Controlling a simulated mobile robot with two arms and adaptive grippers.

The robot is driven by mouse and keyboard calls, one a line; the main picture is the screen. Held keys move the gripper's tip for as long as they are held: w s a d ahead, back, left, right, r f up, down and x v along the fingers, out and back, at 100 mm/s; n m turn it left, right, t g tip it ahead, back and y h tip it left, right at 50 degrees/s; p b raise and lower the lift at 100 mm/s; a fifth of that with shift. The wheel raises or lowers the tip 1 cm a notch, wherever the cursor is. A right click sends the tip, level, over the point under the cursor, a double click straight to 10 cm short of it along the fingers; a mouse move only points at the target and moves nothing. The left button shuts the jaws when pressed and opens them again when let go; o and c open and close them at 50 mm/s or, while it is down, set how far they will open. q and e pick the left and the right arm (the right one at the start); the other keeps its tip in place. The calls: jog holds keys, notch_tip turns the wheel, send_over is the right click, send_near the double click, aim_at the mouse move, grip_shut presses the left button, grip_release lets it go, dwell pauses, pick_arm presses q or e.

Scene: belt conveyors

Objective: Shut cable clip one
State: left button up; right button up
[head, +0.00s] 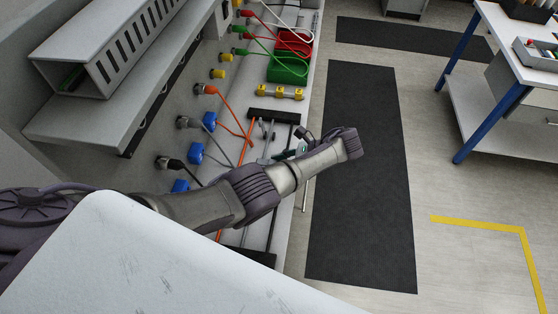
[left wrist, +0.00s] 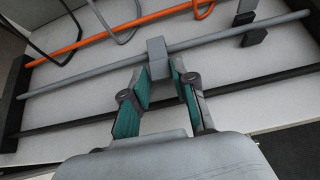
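A small grey cable clip (left wrist: 157,47) sits on the grey cable (left wrist: 85,80) in the left wrist view. I cannot tell whether it is fully closed. My left gripper (left wrist: 160,74) is open, with one teal finger on each side of the clip's near end; contact is not clear. In the head view my left gripper (head: 287,154) shows only as a bit of teal beyond my arm, which hides most of the clip area. A second, dark clip (left wrist: 253,37) stands farther right by the same cable. My right gripper is out of view.
An orange cable (left wrist: 100,37) lies behind the grey one, and a black cable (left wrist: 90,117) runs in front, under my fingers. A black end block (head: 274,117) bounds the cables. Green (head: 287,70) and red bins stand farther along. A dark floor mat (head: 362,190) lies to the right.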

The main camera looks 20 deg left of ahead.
pick_arm(q)
jog(key=shift+o, duration=1.3)
jog(key=v, duration=0.7)
jog(key=shift+d, duration=0.25)
jog(key=shift+r, duration=0.15)
